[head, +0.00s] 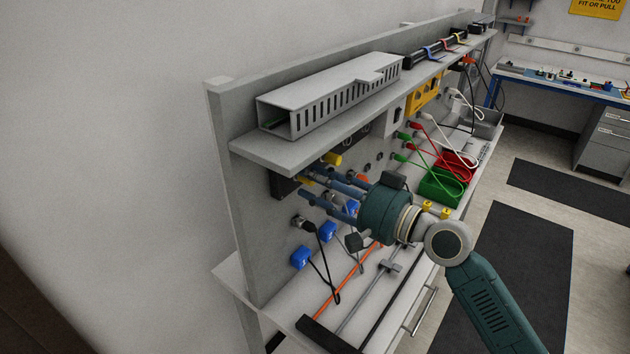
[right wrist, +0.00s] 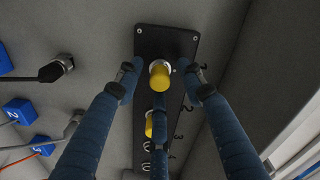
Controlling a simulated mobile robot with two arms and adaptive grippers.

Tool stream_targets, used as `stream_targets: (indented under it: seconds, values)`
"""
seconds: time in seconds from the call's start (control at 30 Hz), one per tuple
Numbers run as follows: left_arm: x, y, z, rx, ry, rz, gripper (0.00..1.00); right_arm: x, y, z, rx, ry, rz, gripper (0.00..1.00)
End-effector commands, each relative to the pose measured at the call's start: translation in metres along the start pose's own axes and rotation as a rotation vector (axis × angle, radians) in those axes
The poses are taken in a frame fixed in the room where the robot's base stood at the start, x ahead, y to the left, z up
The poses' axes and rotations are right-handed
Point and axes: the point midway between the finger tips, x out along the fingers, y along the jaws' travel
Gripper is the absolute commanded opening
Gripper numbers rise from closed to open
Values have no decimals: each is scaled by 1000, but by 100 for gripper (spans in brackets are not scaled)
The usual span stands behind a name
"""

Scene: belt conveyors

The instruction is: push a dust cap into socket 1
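In the right wrist view a black plate (right wrist: 177,42) on the grey panel carries a column of sockets. A yellow dust cap (right wrist: 160,76) sits at the top socket, with a silver ring around its far end; how deep it sits I cannot tell. A second yellow cap (right wrist: 149,126) is lower down, partly hidden by a finger. My right gripper (right wrist: 160,82) has its blue fingers spread around the top cap, with gaps at both sides. In the head view my right gripper (head: 318,186) reaches to the panel under the shelf. My left gripper is not in view.
A grey shelf (head: 270,152) overhangs the plate. Blue connectors (head: 300,258) and black cables hang close by. Two yellow pieces (head: 427,206) stand near the bench front. Red (head: 458,163) and green (head: 432,190) bins lie farther along.

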Motion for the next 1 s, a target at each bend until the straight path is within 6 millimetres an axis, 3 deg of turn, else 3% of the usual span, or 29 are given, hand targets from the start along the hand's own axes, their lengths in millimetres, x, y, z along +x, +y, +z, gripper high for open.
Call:
stream_targets:
  seconds: [0.17,0.6,0.87,0.97,1.0]
  values:
    - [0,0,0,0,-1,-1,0,-18,2,0,0,1,3,39]
    - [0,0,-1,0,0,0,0,-104,2,1,1,-1,4,39]
    - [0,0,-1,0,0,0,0,-119,1,2,-1,-2,1,39]
    - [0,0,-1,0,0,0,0,-119,7,17,-21,-26,21,39]
    - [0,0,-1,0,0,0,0,-119,13,30,-38,-47,39,39]
